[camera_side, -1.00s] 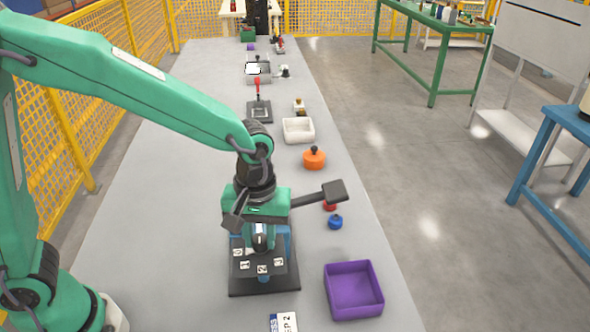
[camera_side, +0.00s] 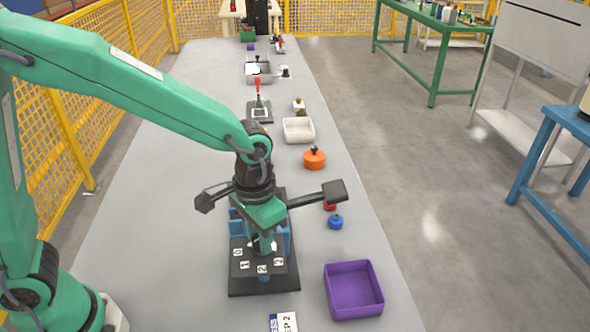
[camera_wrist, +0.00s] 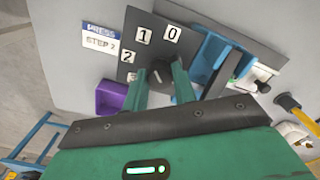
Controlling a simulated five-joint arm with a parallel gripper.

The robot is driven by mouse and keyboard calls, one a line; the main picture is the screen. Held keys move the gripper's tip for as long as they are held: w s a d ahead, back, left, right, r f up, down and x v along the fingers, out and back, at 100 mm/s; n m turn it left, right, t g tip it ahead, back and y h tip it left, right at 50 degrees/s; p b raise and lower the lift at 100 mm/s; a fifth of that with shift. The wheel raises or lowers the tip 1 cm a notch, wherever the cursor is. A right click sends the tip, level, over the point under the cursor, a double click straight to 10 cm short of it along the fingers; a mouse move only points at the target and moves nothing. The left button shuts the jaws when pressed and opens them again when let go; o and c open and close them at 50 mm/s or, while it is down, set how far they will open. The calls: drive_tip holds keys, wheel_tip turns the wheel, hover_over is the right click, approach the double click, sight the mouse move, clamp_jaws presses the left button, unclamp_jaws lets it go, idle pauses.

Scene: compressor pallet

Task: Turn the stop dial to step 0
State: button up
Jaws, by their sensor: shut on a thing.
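The stop dial (camera_wrist: 158,66) is a dark knob on a dark plate (camera_wrist: 208,32), seen between my fingers in the wrist view. My gripper (camera_wrist: 160,80) is shut on it, one green finger on each side. In the side view, my gripper (camera_side: 265,246) is above the plate (camera_side: 264,284) and covers most of the dial. Labels 0 to 3 run along an arc in front of it. A small light mark shows on the knob, but I cannot tell which step it points to.
Blue uprights (camera_side: 283,231) stand on the plate behind the dial. A purple bin (camera_side: 353,290) is to the right, with a blue knobbed piece (camera_side: 335,222) and a red one (camera_side: 330,206) farther back. A step label card (camera_side: 283,322) lies in front. The table's left is clear.

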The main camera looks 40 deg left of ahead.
drive_tip(key=m, duration=0.4)
drive_tip(key=shift+m, duration=0.3)
drive_tip(key=m, duration=0.3)
drive_tip(key=shift+d+m, duration=0.1)
drive_tip(key=shift+m, duration=0.2)
drive_tip(key=o, duration=1)
drive_tip(key=shift+r, duration=3.95)
